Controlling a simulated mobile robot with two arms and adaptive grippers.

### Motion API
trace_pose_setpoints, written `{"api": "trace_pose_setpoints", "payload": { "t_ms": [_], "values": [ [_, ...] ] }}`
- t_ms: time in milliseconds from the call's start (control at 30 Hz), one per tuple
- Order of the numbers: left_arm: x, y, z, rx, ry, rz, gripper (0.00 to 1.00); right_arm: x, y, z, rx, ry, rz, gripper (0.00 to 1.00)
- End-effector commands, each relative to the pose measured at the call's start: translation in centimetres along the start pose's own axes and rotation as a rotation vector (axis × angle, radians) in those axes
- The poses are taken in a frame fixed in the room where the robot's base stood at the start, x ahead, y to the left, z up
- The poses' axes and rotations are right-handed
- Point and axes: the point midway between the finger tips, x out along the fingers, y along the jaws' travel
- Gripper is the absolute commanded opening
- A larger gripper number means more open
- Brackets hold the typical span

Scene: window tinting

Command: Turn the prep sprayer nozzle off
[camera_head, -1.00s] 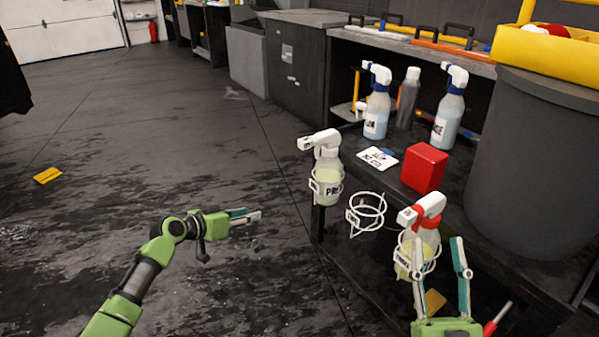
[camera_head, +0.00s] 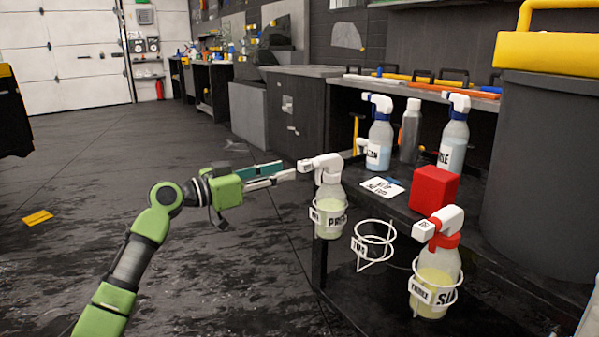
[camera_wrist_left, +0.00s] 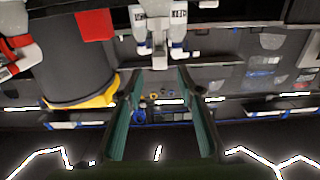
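The prep sprayer (camera_head: 329,200) is a clear bottle with pale yellow-green liquid, a white trigger head and a label starting "PR". It stands upright in a white wire ring at the bench's left edge. Its white nozzle (camera_head: 305,165) points left; its marking is too small to read. My left gripper (camera_head: 291,174) is level with the nozzle, its fingertips just left of it, touching or nearly so. My right gripper is out of view.
An empty wire ring (camera_head: 373,242) and a red-collared sprayer (camera_head: 437,272) in its ring are to the right. Two blue-collared sprayers (camera_head: 380,140) (camera_head: 454,135), a grey bottle (camera_head: 410,132) and a red block (camera_head: 434,189) stand behind. The floor to the left is open.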

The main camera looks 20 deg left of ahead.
Motion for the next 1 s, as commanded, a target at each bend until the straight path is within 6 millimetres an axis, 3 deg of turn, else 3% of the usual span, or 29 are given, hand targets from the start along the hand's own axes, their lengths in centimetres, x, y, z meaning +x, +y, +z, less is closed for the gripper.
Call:
{"api": "trace_pose_setpoints", "payload": {
  "t_ms": [100, 300, 733, 867, 1000],
  "values": [
    [2.5, 0.0, 0.1, -0.001, 0.003, 0.001, 0.33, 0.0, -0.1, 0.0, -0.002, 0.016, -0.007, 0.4],
    [5.3, 0.0, 0.1, -0.002, 0.001, 0.0, 0.33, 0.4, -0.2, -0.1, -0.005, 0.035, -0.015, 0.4],
    [6.4, 0.0, 0.1, 0.0, -0.002, -0.001, 0.33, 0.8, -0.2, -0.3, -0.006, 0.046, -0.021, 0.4],
    [6.3, 0.0, 0.1, -0.001, -0.001, -0.001, 0.02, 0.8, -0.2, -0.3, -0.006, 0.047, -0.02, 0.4],
    [6.3, 0.0, 0.1, -0.001, -0.001, -0.001, 0.0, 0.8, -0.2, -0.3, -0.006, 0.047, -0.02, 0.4]
  ]
}}
